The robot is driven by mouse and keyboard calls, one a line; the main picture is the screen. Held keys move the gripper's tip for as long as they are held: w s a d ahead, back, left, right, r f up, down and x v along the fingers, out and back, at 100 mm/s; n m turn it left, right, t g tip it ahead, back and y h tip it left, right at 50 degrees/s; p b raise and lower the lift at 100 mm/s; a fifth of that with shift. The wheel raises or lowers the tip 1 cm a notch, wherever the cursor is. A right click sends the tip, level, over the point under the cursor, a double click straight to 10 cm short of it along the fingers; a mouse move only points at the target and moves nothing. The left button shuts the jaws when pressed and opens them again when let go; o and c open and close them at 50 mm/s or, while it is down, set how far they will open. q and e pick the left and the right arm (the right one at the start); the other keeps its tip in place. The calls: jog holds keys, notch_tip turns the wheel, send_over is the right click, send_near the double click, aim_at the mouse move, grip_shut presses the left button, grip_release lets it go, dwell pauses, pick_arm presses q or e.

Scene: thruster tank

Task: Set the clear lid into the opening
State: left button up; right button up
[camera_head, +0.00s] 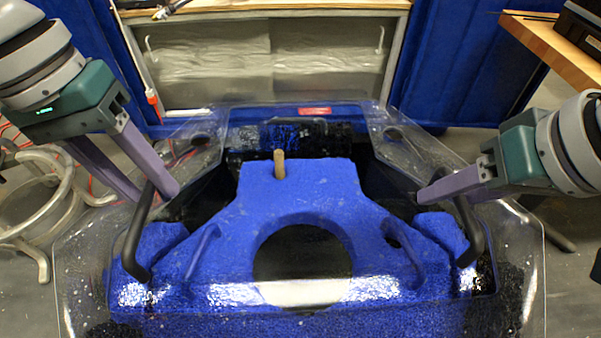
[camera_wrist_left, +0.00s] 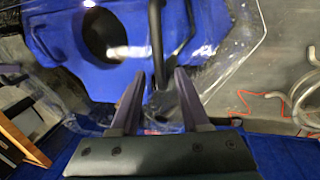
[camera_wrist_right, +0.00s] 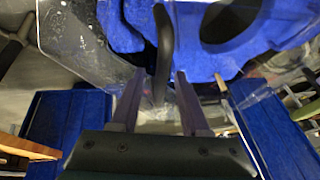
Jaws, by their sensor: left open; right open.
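The clear lid (camera_head: 95,245) is a see-through, many-sided plate lying over the blue tank body (camera_head: 300,205), with black bar handles at left (camera_head: 137,240) and right (camera_head: 472,235). I cannot tell how its edges sit against the opening. My left gripper (camera_head: 142,194) is open at the left handle, which shows between its fingers in the left wrist view (camera_wrist_left: 157,45). My right gripper (camera_head: 425,194) is open at the right handle, which shows between its fingers in the right wrist view (camera_wrist_right: 163,45). Neither gripper is closed on a handle.
The blue body has a round hole (camera_head: 302,262), and a tan peg (camera_head: 279,163) stands near its back. A metal tube frame (camera_head: 25,205) stands at left on the grey floor. A cabinet (camera_head: 265,60) and blue panels stand behind; a wooden table (camera_head: 555,45) is at back right.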

jog(key=shift+r, duration=0.1)
pick_arm(q)
notch_tip(320, 180, up, 10)
jog(key=a, duration=0.2)
pick_arm(e)
jog(key=v, duration=1.2)
pick_arm(q)
jog(key=shift+f, duration=0.1)
